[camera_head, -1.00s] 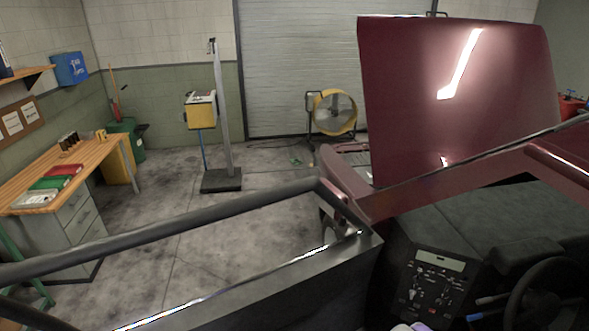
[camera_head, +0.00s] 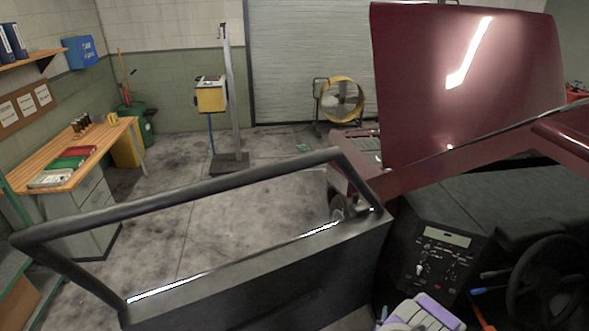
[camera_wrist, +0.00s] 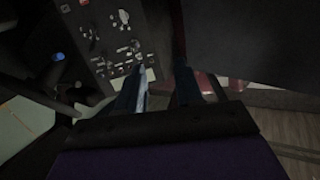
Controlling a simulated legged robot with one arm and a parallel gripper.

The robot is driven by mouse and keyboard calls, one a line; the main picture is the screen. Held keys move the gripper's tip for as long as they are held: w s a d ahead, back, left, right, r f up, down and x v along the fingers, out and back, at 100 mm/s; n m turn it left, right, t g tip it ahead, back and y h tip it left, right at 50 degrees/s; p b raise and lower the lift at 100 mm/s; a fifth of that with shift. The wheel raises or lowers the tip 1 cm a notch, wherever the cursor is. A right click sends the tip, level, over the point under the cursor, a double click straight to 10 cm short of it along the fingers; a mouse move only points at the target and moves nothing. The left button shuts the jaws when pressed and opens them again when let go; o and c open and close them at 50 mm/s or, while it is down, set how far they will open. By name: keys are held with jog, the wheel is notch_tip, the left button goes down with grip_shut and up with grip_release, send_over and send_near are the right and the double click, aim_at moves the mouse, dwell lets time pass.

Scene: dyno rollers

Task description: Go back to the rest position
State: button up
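My gripper (camera_wrist: 161,82) shows in the wrist view as two dark fingers with a gap between them. It is open, and I see nothing held in the gap. Beyond the fingers is the dark control panel (camera_wrist: 112,32) with knobs. In the head view, a white and purple part of my arm shows at the bottom edge, just below the vehicle's control panel (camera_head: 440,262). The fingertips cannot be made out in that view. The steering wheel (camera_head: 545,290) is to the right of the panel.
An open black vehicle door (camera_head: 260,275) with an empty window frame crosses the lower left. The raised red hood (camera_head: 470,90) stands at the right. A wooden workbench (camera_head: 105,150), a yellow fan (camera_head: 341,100) and a post (camera_head: 233,100) stand beyond.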

jog(key=w+a+r+n+g+y+b, duration=0.1)
jog(key=w+a+r+y, duration=0.25)
jog(key=a, duration=0.25)
jog(key=w+a+r+g+y+b, duration=0.1)
jog(key=w+a+r+y, duration=0.15)
jog(key=w+a, duration=0.35)
jog(key=s+a+r+n+g+y+b, duration=0.2)
jog(key=s+a+r+n+g+y, duration=0.25)
jog(key=a+r, duration=0.6)
jog(key=s+d+r+g+h+b, duration=0.1)
jog(key=s+r+g, duration=0.2)
jog(key=s, duration=1.2)
jog(key=s+d+r+g+h+b, duration=0.1)
jog(key=s+r+g, duration=0.3)
jog(key=s, duration=1.1)
jog(key=s+d+r+g+h+b, duration=0.1)
jog(key=s+r+g+h+b, duration=0.1)
jog(key=s+r, duration=0.6)
jog(key=s+g, duration=0.1)
jog(key=s, duration=0.6)
jog(key=shift+d+b, duration=0.4)
jog(key=shift+h, duration=0.25)
